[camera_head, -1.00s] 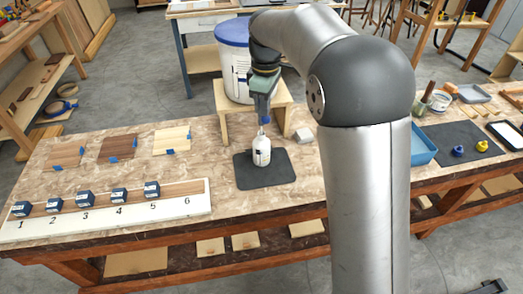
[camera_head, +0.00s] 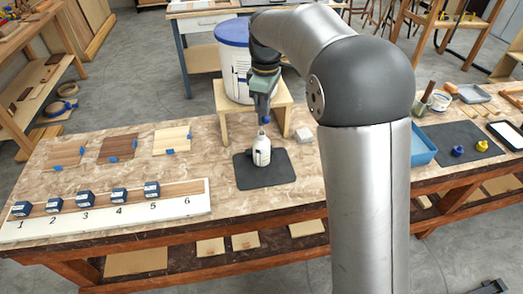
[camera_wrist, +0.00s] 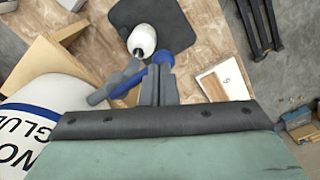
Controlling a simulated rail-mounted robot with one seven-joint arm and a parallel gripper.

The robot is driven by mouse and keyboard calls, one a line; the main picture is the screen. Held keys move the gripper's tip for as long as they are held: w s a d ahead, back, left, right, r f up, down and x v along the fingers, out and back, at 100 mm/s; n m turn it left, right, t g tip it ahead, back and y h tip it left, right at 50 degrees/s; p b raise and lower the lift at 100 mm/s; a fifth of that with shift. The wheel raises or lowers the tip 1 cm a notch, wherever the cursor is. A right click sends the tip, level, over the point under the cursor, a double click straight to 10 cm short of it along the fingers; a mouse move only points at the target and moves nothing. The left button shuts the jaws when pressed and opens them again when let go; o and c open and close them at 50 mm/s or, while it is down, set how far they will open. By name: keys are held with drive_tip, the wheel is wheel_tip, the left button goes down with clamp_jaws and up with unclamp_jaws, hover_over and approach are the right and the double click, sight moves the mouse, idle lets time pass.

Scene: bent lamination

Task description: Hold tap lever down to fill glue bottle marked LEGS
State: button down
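The white glue bottle (camera_head: 262,153) stands upright on a dark mat (camera_head: 246,179). In the wrist view the bottle (camera_wrist: 142,40) shows from above, and any LEGS marking cannot be read. The large glue bucket (camera_head: 232,62) with a blue lid stands on a wooden stand behind it. Its grey tap (camera_wrist: 118,82) and blue lever (camera_wrist: 162,60) lie close to the bottle in the wrist view. My gripper (camera_head: 264,118) points down above the bottle. Its fingers (camera_wrist: 158,82) are together, over or against the blue lever; contact is unclear.
Numbered dark blue blocks sit on a white board (camera_head: 110,218) at the left front. Wood sheets (camera_head: 117,147) with blue tape lie behind it. A small pale block (camera_head: 304,135) is right of the mat. A blue tray (camera_head: 422,147) lies further right, beyond my arm.

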idle(0.4)
wheel_tip(320, 180, up, 8)
drive_tip(key=p, duration=0.6)
drive_tip(key=shift+p, duration=0.35)
drive_tip(key=s+d+m, duration=0.7)
drive_tip(key=s+d, duration=0.4)
drive_tip(key=s, duration=0.3)
drive_tip(key=s+d+f+m, duration=0.2)
drive_tip(key=s+f+m, duration=0.2)
drive_tip(key=s, duration=0.4)
drive_tip(key=s+d+f+m+t+b, duration=0.1)
drive_tip(key=s+d+f+m, duration=0.2)
drive_tip(key=s, duration=0.5)
drive_tip(key=shift+s+d+f+m+b, duration=0.15)
drive_tip(key=shift+s+f+m+b, duration=0.2)
drive_tip(key=shift+f+m, duration=0.2)
